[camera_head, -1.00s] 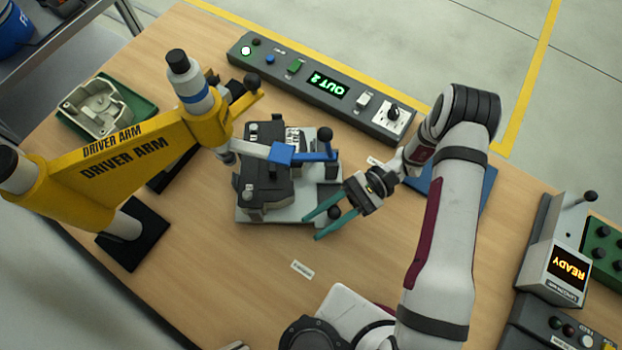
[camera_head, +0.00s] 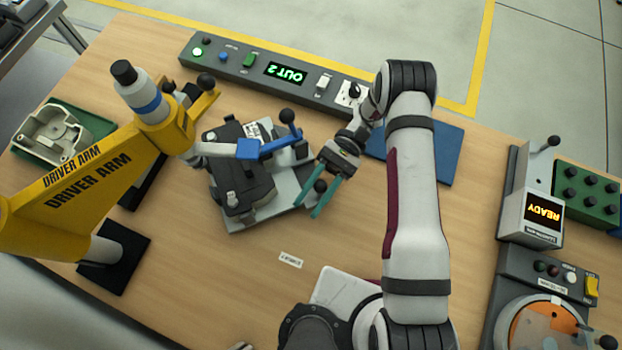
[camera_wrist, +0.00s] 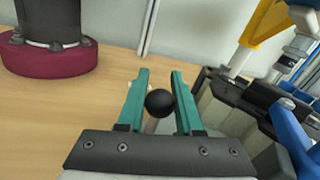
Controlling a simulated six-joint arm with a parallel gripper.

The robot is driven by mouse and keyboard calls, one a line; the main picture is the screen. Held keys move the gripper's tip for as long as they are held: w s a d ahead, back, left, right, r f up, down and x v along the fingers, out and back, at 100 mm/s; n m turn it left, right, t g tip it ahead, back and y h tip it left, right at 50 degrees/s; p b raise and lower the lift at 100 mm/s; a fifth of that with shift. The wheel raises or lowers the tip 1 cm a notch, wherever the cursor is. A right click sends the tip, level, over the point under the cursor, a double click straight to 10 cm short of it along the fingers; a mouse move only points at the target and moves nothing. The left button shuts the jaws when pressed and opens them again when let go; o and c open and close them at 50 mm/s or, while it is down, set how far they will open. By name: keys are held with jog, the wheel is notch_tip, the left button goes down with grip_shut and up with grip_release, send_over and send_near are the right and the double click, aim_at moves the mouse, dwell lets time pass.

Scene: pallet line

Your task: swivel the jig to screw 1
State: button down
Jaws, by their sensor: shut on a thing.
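The jig (camera_head: 240,185) is a dark block on a light grey plate (camera_head: 290,195), standing turned at a slant on the wooden bench. A blue clamp lever (camera_head: 262,147) with a black ball lies across its top. My gripper (camera_head: 307,210) is at the jig's right side, its teal fingers around a black ball knob (camera_head: 320,186). In the wrist view the knob (camera_wrist: 160,103) sits between the fingers on a pale stem. The yellow driver arm (camera_head: 90,170) reaches over from the left, its head near the jig's far left. Screw positions are too small to tell apart.
A control panel (camera_head: 225,68) reading "OUT 2" runs behind the jig. A green tray (camera_head: 95,125) with a beige housing (camera_head: 50,138) is at the left. A blue mat (camera_head: 446,155) lies behind my arm. A "READY" unit (camera_head: 530,215) stands right.

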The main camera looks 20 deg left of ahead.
jog(key=c, duration=0.6)
grip_release()
